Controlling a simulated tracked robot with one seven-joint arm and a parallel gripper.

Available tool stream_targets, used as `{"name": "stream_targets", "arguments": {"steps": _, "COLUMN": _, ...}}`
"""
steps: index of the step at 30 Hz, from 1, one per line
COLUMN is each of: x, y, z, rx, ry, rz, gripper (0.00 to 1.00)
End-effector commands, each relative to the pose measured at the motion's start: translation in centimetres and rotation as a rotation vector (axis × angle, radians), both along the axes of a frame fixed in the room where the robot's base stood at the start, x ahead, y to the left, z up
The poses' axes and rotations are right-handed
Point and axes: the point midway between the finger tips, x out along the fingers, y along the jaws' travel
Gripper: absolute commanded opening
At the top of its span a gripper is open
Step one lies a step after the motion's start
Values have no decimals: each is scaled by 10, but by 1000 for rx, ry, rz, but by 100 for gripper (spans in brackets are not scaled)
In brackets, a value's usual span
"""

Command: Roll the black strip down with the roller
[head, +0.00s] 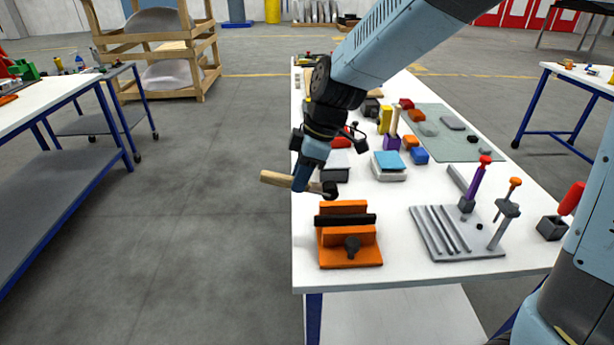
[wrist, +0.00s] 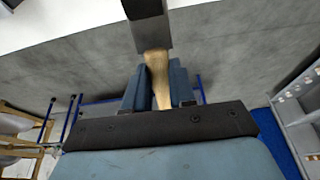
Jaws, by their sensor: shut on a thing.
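My gripper (head: 304,182) is shut on the wooden handle of the roller (head: 275,178). The handle sticks out to the left and the roller's dark head is on the right. In the wrist view the pale wooden handle (wrist: 158,80) sits between my two blue fingers, with the dark head at the top. The black strip (head: 345,220) lies across an orange fixture (head: 350,255) near the table's front left corner. The roller appears just above and behind the strip in the head view; the exact gap cannot be told.
The white table (head: 400,275) holds a grey ribbed plate (head: 455,240) with upright tools to the right of the fixture. A stack with a blue top (head: 389,163) and several coloured blocks stand farther back. Open floor lies left of the table.

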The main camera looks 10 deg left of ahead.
Motion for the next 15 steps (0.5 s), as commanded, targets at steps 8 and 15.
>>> {"name": "stream_targets", "arguments": {"steps": 8, "x": -7, "y": 7, "z": -16, "rx": 0, "ry": 2, "rz": 19, "gripper": 0}}
{"name": "stream_targets", "arguments": {"steps": 15, "x": -8, "y": 8, "z": -35, "rx": 0, "ry": 2, "rz": 22, "gripper": 0}}
